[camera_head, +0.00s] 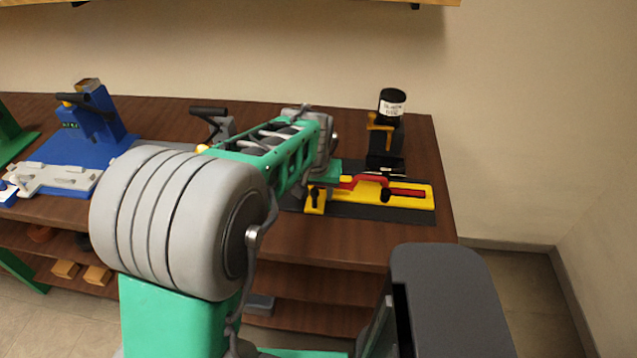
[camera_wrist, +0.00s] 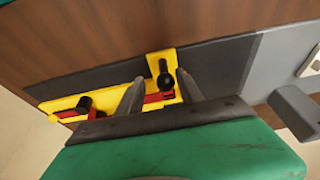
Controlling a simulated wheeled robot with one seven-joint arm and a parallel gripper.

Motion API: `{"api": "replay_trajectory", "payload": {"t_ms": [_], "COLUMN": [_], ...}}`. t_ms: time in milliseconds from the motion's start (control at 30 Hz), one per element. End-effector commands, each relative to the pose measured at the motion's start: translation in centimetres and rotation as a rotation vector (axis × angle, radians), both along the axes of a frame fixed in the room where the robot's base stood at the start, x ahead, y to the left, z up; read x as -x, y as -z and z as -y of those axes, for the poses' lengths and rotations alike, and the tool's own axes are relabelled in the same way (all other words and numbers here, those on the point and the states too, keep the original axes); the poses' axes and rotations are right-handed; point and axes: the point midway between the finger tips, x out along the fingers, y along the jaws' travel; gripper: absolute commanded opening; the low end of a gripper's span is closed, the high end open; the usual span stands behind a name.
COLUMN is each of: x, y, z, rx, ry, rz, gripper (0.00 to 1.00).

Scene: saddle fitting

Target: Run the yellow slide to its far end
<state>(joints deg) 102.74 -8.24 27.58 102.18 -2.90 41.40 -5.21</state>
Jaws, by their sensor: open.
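A yellow block with a black knob (camera_head: 316,201), which looks like the yellow slide, sits at the left end of a yellow fixture (camera_head: 418,202) with red parts. In the wrist view the knobbed yellow block (camera_wrist: 155,62) is near the middle, and the yellow fixture (camera_wrist: 66,105) runs off to the left. My gripper (camera_wrist: 160,77) is open, its two fingers appearing on either side of the black knob. I cannot tell how high the fingertips are or whether they touch. In the head view my arm hides the fingers and the left part of the fixture.
The fixture lies on a dark mat (camera_head: 375,212) on the wooden bench (camera_head: 345,246). A black stand with a labelled cap (camera_head: 391,104) rises behind it. A blue fixture (camera_head: 88,140) stands at far left. A black-handled clamp (camera_head: 209,112) stands behind my arm.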

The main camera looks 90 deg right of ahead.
Motion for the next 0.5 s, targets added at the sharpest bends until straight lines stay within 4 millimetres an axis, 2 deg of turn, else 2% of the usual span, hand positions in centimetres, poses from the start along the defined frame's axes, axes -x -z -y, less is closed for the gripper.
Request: {"api": "replay_trajectory", "payload": {"t_ms": [33,500], "x": [0.0,-0.1], "y": [-0.9,-4.6], "z": [-0.1,-1.4], "rx": [0.001,0.0], "ry": [0.0,0.001], "rz": [0.0,0.0], "gripper": [0.44,0.44]}}
